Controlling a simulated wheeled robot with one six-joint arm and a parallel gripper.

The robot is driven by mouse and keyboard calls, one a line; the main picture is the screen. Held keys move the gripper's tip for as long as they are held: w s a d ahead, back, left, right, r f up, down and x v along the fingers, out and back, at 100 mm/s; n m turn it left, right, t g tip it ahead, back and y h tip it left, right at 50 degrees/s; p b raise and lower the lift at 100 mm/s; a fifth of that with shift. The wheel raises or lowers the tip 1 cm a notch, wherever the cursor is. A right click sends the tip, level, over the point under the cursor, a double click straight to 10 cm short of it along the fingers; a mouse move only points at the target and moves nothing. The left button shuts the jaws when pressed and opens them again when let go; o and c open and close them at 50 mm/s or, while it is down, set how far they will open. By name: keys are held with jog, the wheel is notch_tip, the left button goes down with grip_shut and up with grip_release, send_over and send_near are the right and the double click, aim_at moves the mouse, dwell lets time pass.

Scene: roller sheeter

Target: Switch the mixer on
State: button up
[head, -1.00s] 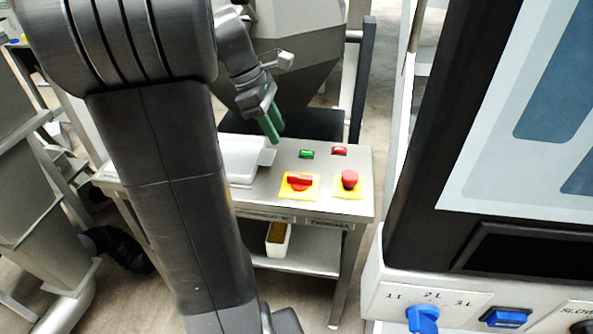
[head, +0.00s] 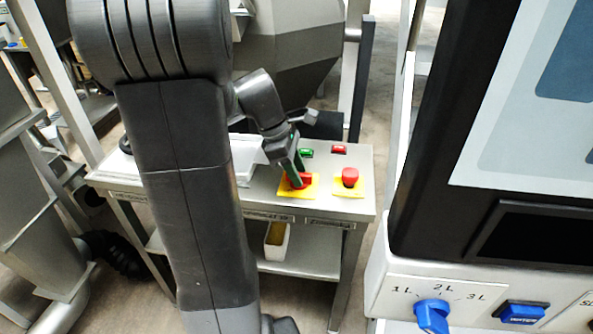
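A red rotary switch (head: 306,181) sits on a yellow plate at the front of a steel control table (head: 345,205). My gripper (head: 297,178) has green fingers and points down at the switch, with its tips at the switch's left side, covering part of it. I cannot tell whether the fingers touch the switch or how far apart they are. A red mushroom button (head: 350,176) on its own yellow plate is to the right. Behind are a small green button (head: 306,153) and a small red button (head: 339,149). A large steel vessel (head: 300,65), perhaps the mixer, stands behind the table.
A white tray (head: 245,155) lies on the table left of the gripper, partly behind my arm. A machine with a screen and blue knobs (head: 432,315) fills the right side. A dark upright post (head: 358,85) stands behind the table. A white bin (head: 277,240) is on the lower shelf.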

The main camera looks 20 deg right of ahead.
grip_shut()
